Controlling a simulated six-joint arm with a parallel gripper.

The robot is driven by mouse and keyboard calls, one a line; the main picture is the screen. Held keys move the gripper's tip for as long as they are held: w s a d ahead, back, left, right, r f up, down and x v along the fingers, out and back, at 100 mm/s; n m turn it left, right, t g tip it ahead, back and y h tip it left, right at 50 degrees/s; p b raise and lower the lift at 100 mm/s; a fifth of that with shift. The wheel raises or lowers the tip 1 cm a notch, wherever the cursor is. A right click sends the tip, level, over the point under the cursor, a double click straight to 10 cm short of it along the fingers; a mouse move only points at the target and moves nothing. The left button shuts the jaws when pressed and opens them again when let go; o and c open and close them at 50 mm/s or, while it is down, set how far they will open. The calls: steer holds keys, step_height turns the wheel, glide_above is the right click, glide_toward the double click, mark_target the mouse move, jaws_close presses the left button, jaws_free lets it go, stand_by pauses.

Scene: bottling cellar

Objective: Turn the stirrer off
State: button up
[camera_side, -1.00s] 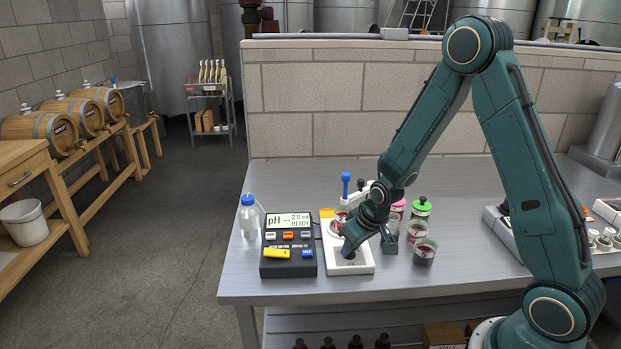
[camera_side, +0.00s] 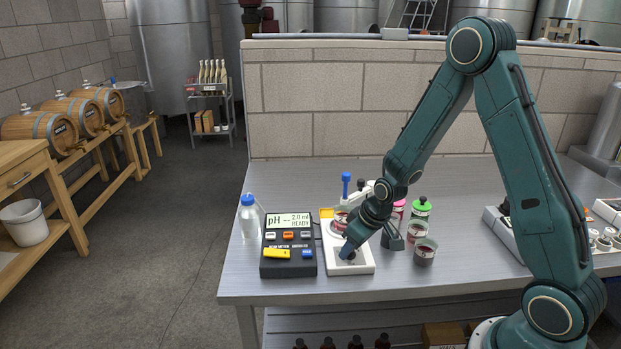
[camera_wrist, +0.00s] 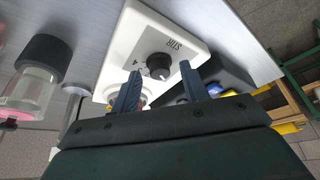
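The stirrer (camera_side: 337,267) is a white box on the bench beside the pH meter. In the wrist view its white top (camera_wrist: 122,48) carries a STIR label and a dark round knob (camera_wrist: 158,66). The knob also shows in the side view (camera_side: 347,253), partly under my gripper (camera_side: 352,243). In the wrist view my gripper (camera_wrist: 160,68) is open, with one blue finger on each side of the knob and visible gaps between. Whether the tips are level with the knob or just above it I cannot tell. The knob's exact setting is unclear.
The pH meter (camera_side: 289,260) stands close to the left of the stirrer. A beaker sits on the stirrer behind my gripper. The bench front is clear.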

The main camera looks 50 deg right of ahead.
steer(key=shift+r, duration=0.2)
steer(key=v, duration=1.3)
steer(key=shift+s+r, duration=0.15)
steer(key=shift+s, duration=0.05)
stand_by(0.3)
stand_by(0.3)
steer(key=s+a+r, duration=0.4)
steer(key=s+r, duration=0.2)
steer(key=s, duration=0.2)
steer(key=s+a+r+t, duration=0.1)
steer(key=s+a+r, duration=0.3)
steer(key=s, duration=0.5)
steer(key=shift+a+r, duration=0.35)
steer(key=shift+r, duration=1.05)
steer(key=shift+s, duration=0.1)
